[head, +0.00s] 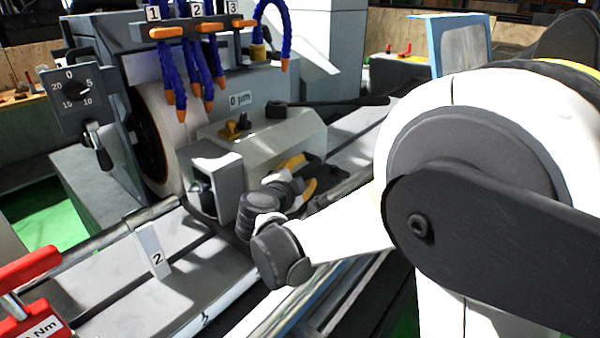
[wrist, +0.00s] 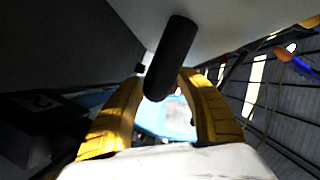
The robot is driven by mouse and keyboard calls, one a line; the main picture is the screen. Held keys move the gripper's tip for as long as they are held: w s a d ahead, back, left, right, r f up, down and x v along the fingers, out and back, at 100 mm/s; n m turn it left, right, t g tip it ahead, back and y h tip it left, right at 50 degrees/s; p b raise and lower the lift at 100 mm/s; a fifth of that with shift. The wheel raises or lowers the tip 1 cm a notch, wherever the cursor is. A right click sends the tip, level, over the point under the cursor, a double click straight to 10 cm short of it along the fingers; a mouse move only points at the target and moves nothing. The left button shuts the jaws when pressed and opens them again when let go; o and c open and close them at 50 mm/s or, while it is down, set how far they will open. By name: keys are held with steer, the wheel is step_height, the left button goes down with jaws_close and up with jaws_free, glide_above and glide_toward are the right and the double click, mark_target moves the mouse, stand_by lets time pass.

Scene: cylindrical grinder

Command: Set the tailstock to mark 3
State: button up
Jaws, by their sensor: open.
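A grey block-shaped housing (head: 285,135), which looks like the tailstock, sits on the machine's ways beside the grinding wheel. A long black lever (head: 335,102) sticks out to the right at its top. A white plate marked 2 (head: 153,250) stands on the table at the lower left; I cannot make out a mark 3 plate on the ways. My gripper (head: 310,174) is low at the housing's front right, its yellow fingers apart. In the wrist view, a dark cylindrical bar (wrist: 172,58) reaches between the open fingers (wrist: 160,82); contact is unclear.
The grinding wheel (head: 160,125) is behind the housing to the left. Blue coolant hoses (head: 197,60) with plates 1, 2 and 3 hang above. A dial box (head: 75,98) is at the left, and a red tool (head: 28,290) is at the lower left.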

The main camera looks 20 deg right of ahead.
jaws_close()
steer(key=shift+s+a, duration=0.5)
steer(key=shift+a, duration=0.1)
jaws_free()
steer(key=shift+w, duration=0.1)
